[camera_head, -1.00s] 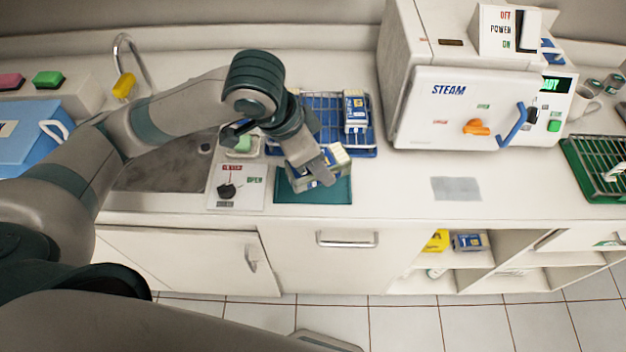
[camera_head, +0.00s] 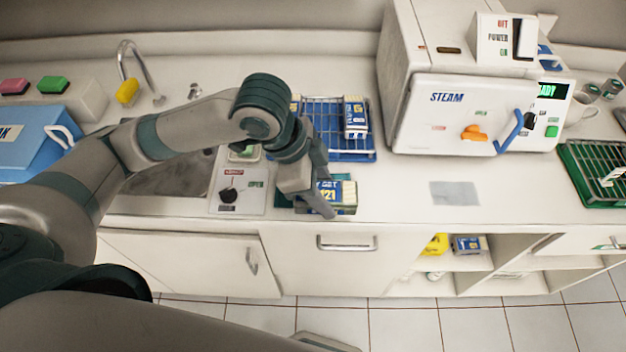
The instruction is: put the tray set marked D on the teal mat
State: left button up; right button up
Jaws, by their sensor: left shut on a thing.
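My left gripper (camera_head: 318,202) is shut on a tray set (camera_head: 342,193), a blue, yellow and white block with printed lettering on its front. I cannot make out a D on it. The set is at the teal mat (camera_head: 283,200) on the counter, over its right part. Most of the mat is hidden by the gripper and the set. I cannot tell whether the set touches the mat. Another blue and white set (camera_head: 355,117) stands in the blue wire rack (camera_head: 336,157) behind. My right gripper is not in view.
A white steam steriliser (camera_head: 450,115) stands to the right, with a grey pad (camera_head: 455,193) in front of it. A green rack (camera_head: 590,190) is at the far right. A sink (camera_head: 165,180), a control panel (camera_head: 235,195) and a blue box (camera_head: 30,145) lie left. The counter's front edge is close.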

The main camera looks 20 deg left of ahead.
pick_arm(q)
jog(key=w+a+f, duration=0.1)
jog(key=w+f, duration=0.1)
jog(key=w+a+f+p, duration=0.1)
jog(key=w+a, duration=0.1)
jog(key=w, duration=0.1)
jog(key=w+a+f+p, duration=0.1)
jog(key=w+a+f, duration=0.1)
jog(key=w, duration=0.1)
jog(key=shift+f, duration=0.3)
jog(key=shift+f, duration=0.1)
notch_tip(320, 180, down, 3)
jog(key=shift+f+p, duration=0.15)
jog(key=shift+p, duration=0.8)
jog(key=shift+f, duration=0.3)
jog(key=o, duration=0.9)
jog(key=shift+f, duration=0.15)
jog(key=o, duration=0.3)
jog(key=shift+o, duration=0.2)
